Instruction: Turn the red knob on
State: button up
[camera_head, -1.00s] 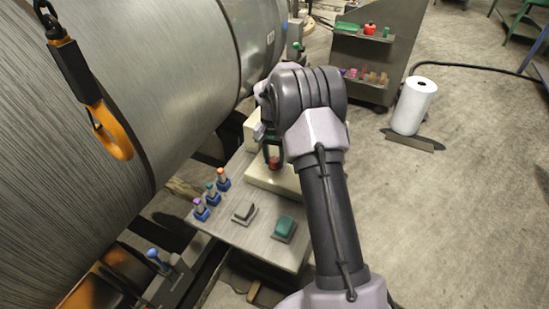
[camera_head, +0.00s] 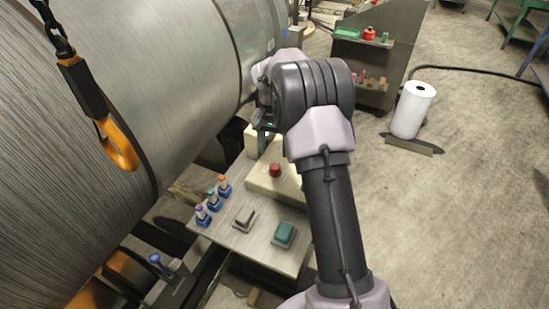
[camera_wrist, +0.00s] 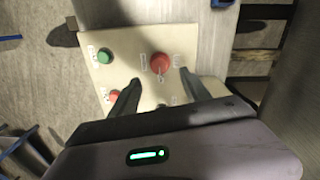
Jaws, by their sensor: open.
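In the wrist view a red round knob (camera_wrist: 160,63) sits on a cream panel (camera_wrist: 131,42), with small markings on both sides of it. My gripper (camera_wrist: 160,77) is open and empty, its two dark fingers reaching toward the knob from below in the picture. Whether they touch anything is not clear. In the head view a red control (camera_head: 275,170) stands on a cream box (camera_head: 262,185) on the bench. I cannot tell whether it is the same knob. My gripper (camera_head: 265,128) is above and behind it there, partly hidden by my arm.
The panel also has a green button (camera_wrist: 105,56) and a smaller red button (camera_wrist: 113,96). A large metal cylinder (camera_head: 150,70) and a hanging orange hook (camera_head: 122,148) fill the left.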

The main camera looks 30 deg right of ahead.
notch_tip(320, 180, up, 9)
jog(key=p, duration=0.2)
jog(key=shift+r, duration=0.2)
jog(key=shift+w+a, duration=0.1)
jog(key=shift+w, duration=0.05)
jog(key=s+a+r+n+t+y+b, duration=0.1)
jog(key=s+a+r+t+b, duration=0.15)
jog(key=s+a+r, duration=0.4)
jog(key=s+a+r+n+t+b, duration=0.1)
jog(key=s+a+r+b, duration=0.25)
jog(key=s+a, duration=0.5)
jog(key=s+a+f+n+t+b, duration=0.1)
jog(key=s+a+f, duration=0.1)
jog(key=s, duration=0.6)
jog(key=s+a+f+n+t+y+b, duration=0.1)
jog(key=s+f, duration=0.3)
jog(key=s, duration=0.4)
jog(key=shift+s+a+f+b, duration=0.35)
jog(key=shift+a+b, duration=0.25)
jog(key=shift+a, duration=0.3)
jog(key=shift+t, duration=0.25)
